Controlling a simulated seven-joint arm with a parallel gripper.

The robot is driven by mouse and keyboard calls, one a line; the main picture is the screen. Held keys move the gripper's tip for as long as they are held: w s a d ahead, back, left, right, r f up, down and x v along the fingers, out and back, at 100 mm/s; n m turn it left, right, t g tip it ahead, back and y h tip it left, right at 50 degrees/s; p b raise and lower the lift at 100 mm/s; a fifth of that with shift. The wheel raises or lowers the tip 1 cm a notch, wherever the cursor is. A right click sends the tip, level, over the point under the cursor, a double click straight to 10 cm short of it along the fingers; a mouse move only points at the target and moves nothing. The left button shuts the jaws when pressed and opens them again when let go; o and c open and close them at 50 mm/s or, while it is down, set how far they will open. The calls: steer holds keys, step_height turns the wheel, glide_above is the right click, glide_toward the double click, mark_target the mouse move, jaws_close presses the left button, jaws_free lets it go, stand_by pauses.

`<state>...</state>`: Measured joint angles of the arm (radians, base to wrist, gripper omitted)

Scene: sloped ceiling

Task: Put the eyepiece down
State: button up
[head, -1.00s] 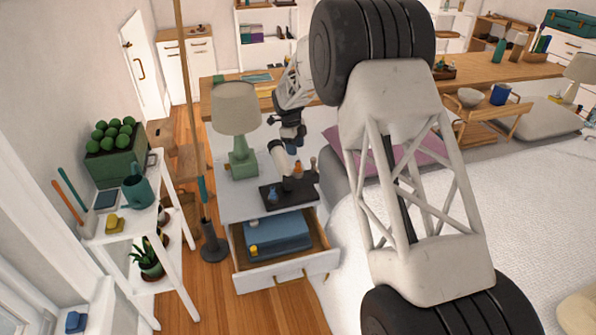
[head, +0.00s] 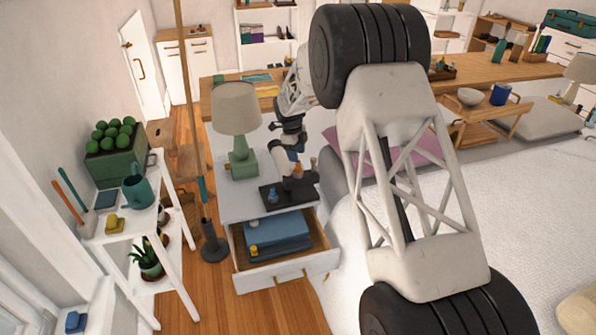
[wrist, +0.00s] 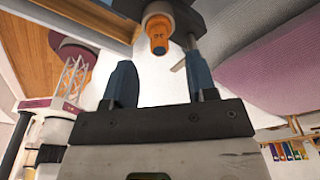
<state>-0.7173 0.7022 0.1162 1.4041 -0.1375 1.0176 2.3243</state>
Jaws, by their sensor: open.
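In the wrist view, an orange cylindrical piece with a pale collar (wrist: 158,36), probably the eyepiece, shows just beyond and between my gripper's blue fingers. My gripper (wrist: 158,60) is open, with a clear gap between the fingers and the piece. In the head view, my gripper (head: 291,160) is low over the dark tray (head: 272,200) on the white drawer cabinet. Small orange parts (head: 297,170) show beside it. I cannot tell exactly how the piece rests.
A green lamp (head: 242,160) stands on the cabinet left of the tray. A small blue item (head: 273,197) is on the tray. The drawer (head: 290,270) below is open and holds a blue box (head: 278,233) and a small yellow item (head: 254,250).

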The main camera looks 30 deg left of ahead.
mark_target(298, 163)
steer(key=shift+d+f, duration=0.2)
steer(key=shift+f, duration=1.1)
steer(key=shift+d+f, duration=0.2)
steer(key=shift+f, duration=1.1)
steer(key=shift+c, duration=0.2)
jaws_close()
